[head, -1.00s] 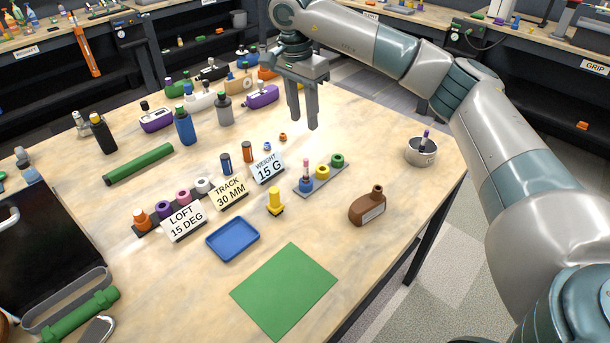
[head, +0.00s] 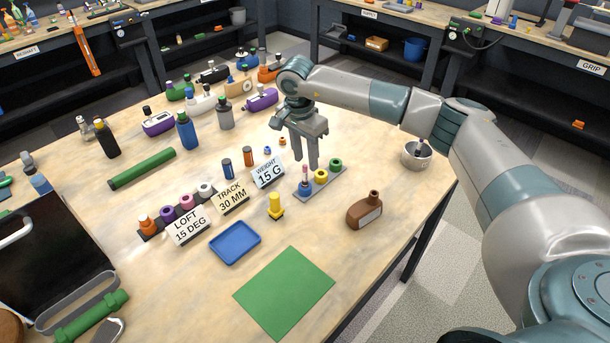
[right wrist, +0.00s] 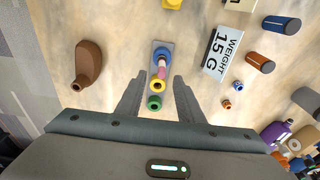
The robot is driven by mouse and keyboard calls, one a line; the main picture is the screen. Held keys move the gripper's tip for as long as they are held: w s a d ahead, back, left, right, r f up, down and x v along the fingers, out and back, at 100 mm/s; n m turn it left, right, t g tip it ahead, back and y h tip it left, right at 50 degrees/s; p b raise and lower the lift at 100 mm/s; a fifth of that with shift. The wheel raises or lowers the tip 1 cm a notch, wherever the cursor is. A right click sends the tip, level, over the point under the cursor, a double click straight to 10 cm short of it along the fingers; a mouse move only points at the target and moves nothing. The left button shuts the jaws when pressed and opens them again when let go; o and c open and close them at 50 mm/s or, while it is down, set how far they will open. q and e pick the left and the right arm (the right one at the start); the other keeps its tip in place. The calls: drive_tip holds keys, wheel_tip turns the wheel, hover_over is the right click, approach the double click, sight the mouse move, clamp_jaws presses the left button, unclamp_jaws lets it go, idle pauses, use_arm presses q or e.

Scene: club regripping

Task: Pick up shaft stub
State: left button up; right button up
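A thin pink-tipped stub, which looks like the shaft stub (head: 305,172), stands in the blue ring on a small grey rack (head: 335,177). The rack also bears a yellow ring (head: 321,177) and a green ring (head: 336,165). In the right wrist view the stub (right wrist: 161,70) shows just beyond the fingertips. My right gripper (head: 306,162) points down above and behind the rack, its fingers apart and empty. In the right wrist view its fingers (right wrist: 157,88) lie either side of the yellow and green rings. My left gripper is not in view.
A blue tray (head: 235,243) and green mat (head: 284,292) lie in front.

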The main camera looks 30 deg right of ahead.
sight(305, 166)
drive_tip(key=shift+f, duration=0.5)
wheel_tip(305, 166, down, 2)
drive_tip(key=p, duration=0.2)
drive_tip(key=shift+a+f+p, duration=0.1)
drive_tip(key=shift+a+p, duration=0.05)
drive_tip(key=shift+p, duration=0.15)
wheel_tip(305, 166, down, 2)
drive_tip(key=shift+p, duration=0.45)
drive_tip(key=shift+w+f, duration=0.1)
drive_tip(key=shift+f, duration=0.4)
clamp_jaws()
